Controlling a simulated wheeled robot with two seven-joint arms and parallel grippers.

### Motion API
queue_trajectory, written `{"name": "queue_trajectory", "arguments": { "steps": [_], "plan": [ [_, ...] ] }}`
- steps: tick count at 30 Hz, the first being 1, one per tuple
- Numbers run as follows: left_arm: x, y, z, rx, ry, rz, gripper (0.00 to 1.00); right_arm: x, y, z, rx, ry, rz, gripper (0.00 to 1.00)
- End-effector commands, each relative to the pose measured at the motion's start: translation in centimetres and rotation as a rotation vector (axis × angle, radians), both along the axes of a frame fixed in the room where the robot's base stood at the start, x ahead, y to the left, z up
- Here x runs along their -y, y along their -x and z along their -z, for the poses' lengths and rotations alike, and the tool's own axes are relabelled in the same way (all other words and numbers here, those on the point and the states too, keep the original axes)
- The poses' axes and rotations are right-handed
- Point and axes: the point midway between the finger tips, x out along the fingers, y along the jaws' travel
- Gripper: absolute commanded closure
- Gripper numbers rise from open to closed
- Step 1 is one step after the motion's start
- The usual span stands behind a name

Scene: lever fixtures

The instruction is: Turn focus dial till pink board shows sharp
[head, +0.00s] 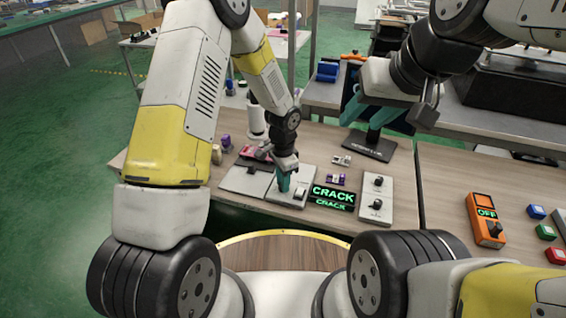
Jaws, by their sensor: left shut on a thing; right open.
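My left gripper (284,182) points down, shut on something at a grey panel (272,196). The thing between its fingers is mostly hidden, so I cannot see the focus dial clearly. A pink board (247,151) lies behind it, partly covered by my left wrist. A black display (333,194) right of the panel shows "CRACK" in green, with a smaller "CRACK" line below. My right gripper (372,113) is open in the air, in front of a dark screen on a black stand (369,148), whose label I cannot read.
A grey panel with two black knobs (376,198) lies right of the display. An orange box reading "OFF" (485,220) and blue, green and red blocks (546,232) are on the right table.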

Motion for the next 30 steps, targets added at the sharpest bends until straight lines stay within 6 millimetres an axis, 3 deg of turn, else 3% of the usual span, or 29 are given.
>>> {"name": "queue_trajectory", "arguments": {
  "steps": [6, 7, 9, 10, 20, 30],
  "plan": [
    [0.0, -0.2, -0.1, 0.004, 0.001, -0.001, 1.0, 0.0, 0.0, 0.0, 0.0, 0.0, 0.0, 0.56],
    [0.0, -0.2, -0.1, 0.004, 0.001, -0.001, 0.72, 0.0, 0.0, 0.0, 0.0, 0.0, 0.0, 0.56],
    [0.0, -0.1, -0.1, 0.004, 0.001, -0.001, 0.58, 0.0, 0.0, 0.0, 0.0, 0.0, 0.0, 0.56],
    [0.0, -0.1, -0.1, 0.003, 0.001, -0.001, 0.56, 0.0, 0.0, 0.0, 0.0, 0.0, 0.0, 0.56],
    [0.0, -0.1, -0.3, 0.002, 0.001, -0.002, 0.56, 0.0, 0.0, 0.0, 0.0, 0.0, 0.0, 0.56],
    [0.0, -0.2, -5.4, 0.005, 0.002, -0.003, 0.56, 0.0, 0.0, 0.0, 0.0, 0.0, 0.0, 0.56]
  ]
}}
